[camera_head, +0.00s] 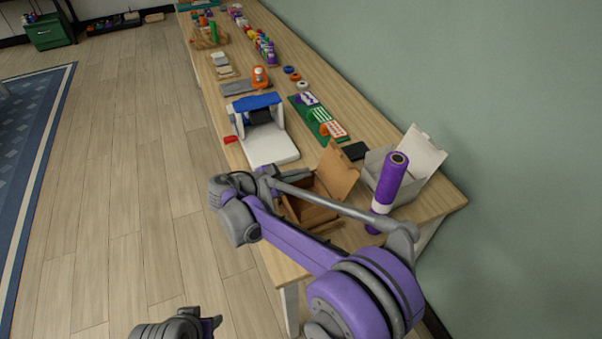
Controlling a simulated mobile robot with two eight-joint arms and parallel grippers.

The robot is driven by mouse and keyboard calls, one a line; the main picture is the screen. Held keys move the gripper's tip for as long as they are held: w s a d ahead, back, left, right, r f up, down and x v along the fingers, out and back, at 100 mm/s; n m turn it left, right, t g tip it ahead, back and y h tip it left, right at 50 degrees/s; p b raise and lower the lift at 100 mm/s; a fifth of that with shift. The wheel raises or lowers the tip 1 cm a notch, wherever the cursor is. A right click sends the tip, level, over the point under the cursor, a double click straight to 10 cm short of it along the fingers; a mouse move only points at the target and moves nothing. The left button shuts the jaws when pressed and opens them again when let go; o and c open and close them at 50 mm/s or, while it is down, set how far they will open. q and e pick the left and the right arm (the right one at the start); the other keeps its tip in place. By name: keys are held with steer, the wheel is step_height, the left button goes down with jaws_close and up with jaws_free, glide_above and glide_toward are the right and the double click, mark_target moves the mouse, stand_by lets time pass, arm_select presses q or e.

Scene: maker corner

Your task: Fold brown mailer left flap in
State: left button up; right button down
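The open brown mailer (323,216) stands near the table's front end. Its tall lid panel (339,172) is raised at the back right. My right arm crosses in front of the box and hides much of it, including most of its left side, so I cannot tell how the left flap stands. My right gripper (268,182) is at the box's left side, close to it; touching or apart is unclear, and its fingers are too small to read. A grey and dark end part of my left arm shows at the bottom edge, away from the table; its fingers cannot be made out.
An open white-grey box (424,154) stands right of the mailer. A purple cylinder (391,178) stands in front of it. A white machine with a blue top (257,102), a green board (313,118) and a black pad (355,151) lie beyond.

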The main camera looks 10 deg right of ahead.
steer(key=shift+s+d+f+m+t+b, duration=0.1)
steer(key=shift+s+f+m+t+b, duration=0.1)
steer(key=shift+s+f+m+t, duration=0.3)
steer(key=shift+d+f+m+t+b, duration=0.15)
steer(key=shift+m+t, duration=0.15)
steer(key=shift+m, duration=0.4)
steer(key=shift+s+f+m+t+b, duration=0.25)
steer(key=shift+m+t, duration=0.1)
steer(key=shift+m, duration=0.3)
steer(key=shift+s+f+m+t+b, duration=0.1)
steer(key=shift+f+m+t+b, duration=0.2)
steer(key=shift+m, duration=0.35)
steer(key=shift+r, duration=0.1)
steer(key=c, duration=1.1)
jaws_free()
